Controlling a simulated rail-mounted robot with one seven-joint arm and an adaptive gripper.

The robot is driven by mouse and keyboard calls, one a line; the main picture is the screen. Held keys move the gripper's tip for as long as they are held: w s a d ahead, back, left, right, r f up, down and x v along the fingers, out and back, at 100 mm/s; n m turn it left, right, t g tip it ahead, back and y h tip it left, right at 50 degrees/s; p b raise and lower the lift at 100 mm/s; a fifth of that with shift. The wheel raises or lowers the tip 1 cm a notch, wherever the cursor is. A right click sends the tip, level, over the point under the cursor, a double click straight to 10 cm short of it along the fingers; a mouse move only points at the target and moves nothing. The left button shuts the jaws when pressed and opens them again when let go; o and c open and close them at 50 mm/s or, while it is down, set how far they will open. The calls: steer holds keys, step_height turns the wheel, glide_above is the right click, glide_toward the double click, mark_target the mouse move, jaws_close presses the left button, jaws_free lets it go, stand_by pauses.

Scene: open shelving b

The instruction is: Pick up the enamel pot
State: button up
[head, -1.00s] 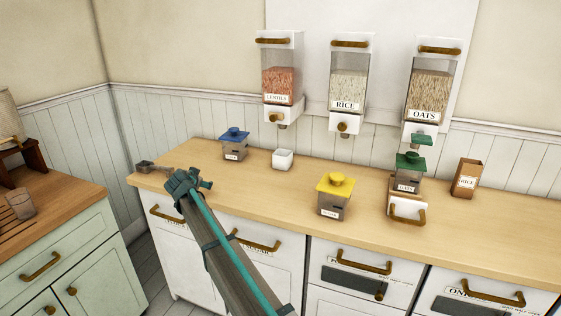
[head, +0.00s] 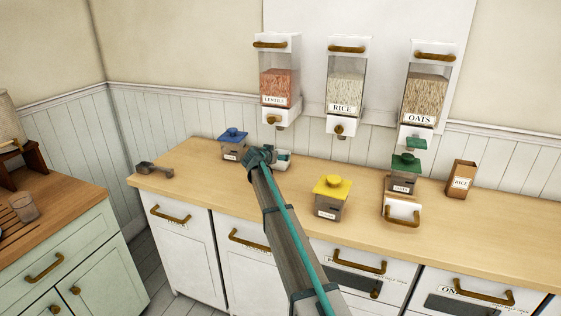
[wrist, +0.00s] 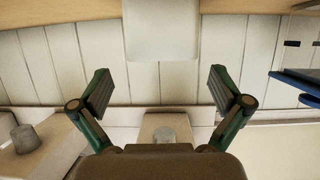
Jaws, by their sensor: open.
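The enamel pot (head: 285,164) is a small white square pot on the wooden counter, right of the blue-lidded jar. My gripper partly hides it in the head view. In the wrist view, which looks upside down, the pot (wrist: 160,30) is a white block at top centre, lined up with the gap between the fingers. My gripper (wrist: 160,88) is open and empty, its fingers spread on either side of that gap. In the head view my gripper (head: 266,156) is at the pot's left front; whether it touches is unclear.
The blue-lidded jar (head: 233,145) stands close on the left; its blue lid shows at right in the wrist view (wrist: 298,82). The lentils dispenser (head: 279,90) hangs above. A yellow-lidded jar (head: 331,198) stands to the right.

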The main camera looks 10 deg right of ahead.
steer(key=shift+p+x, duration=1.2)
steer(key=shift+x, duration=1.8)
steer(key=shift+a+f, duration=0.15)
steer(key=shift+a, duration=0.1)
steer(key=shift+c, duration=0.2)
steer(key=shift+s, duration=0.1)
steer(key=c, duration=1.1)
steer(key=shift+c, duration=0.6)
